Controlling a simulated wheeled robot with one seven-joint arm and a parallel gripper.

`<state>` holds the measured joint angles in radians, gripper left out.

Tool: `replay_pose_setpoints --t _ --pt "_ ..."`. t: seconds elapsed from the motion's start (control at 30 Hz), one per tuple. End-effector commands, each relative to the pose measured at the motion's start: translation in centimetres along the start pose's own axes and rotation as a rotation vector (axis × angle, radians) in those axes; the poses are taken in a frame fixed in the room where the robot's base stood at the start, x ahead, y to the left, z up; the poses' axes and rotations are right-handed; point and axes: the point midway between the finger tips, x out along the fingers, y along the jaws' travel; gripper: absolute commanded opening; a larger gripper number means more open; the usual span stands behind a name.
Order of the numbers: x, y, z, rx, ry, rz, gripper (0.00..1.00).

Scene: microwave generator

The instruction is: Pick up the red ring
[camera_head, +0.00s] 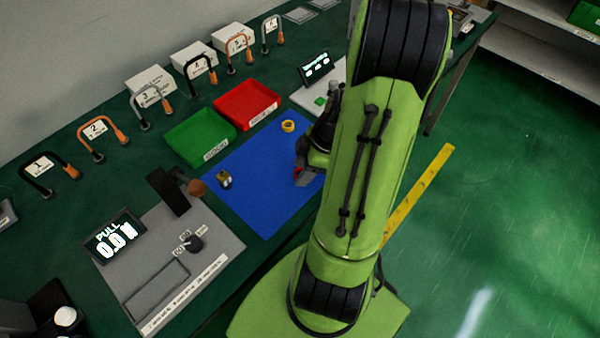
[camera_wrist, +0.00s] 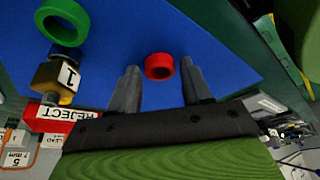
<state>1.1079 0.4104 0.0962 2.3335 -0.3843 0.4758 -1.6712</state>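The red ring (camera_wrist: 159,66) is on the blue mat (camera_wrist: 225,40) in the wrist view. My gripper (camera_wrist: 160,65) is open, with one dark finger on each side of the ring and a gap to each. I cannot tell how far the fingertips are above the mat. In the head view my gripper (camera_head: 303,175) is low over the right part of the blue mat (camera_head: 245,205), mostly hidden by my arm. A patch of red shows beside it, but the ring cannot be made out clearly there.
A green ring (camera_wrist: 62,22) and a brass block marked 1 (camera_wrist: 58,78) stand left of the red ring. In the head view a yellow ring (camera_head: 288,126) lies near the mat's far edge. Green (camera_head: 200,138) and red (camera_head: 246,104) trays stand behind the mat.

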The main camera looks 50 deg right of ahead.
Motion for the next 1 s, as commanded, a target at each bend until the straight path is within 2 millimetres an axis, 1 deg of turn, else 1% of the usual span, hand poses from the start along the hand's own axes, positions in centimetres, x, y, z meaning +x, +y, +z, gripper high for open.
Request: replay_pose_setpoints --t 0.03,0.2,0.27,0.47,0.57,0.67,0.8,0.9,1.0 --pt "0.0 0.0 0.0 0.0 0.0 0.0 0.4" --pt "0.0 0.0 0.0 0.0 0.0 0.0 0.14" --pt "0.0 0.0 0.0 0.0 0.0 0.0 0.06" --pt "-0.1 0.0 0.0 0.0 0.0 0.001 0.06" --pt "-0.5 0.1 -0.2 -0.001 -0.001 0.002 0.06" --pt "-2.3 0.1 -0.9 -0.002 -0.001 0.005 0.06" --pt "-5.9 0.1 -2.4 -0.004 -0.002 0.006 0.06" --pt "-7.9 0.1 -3.2 -0.004 -0.002 0.005 0.06" --pt "-9.2 0.2 -3.8 -0.001 -0.002 0.002 0.06"
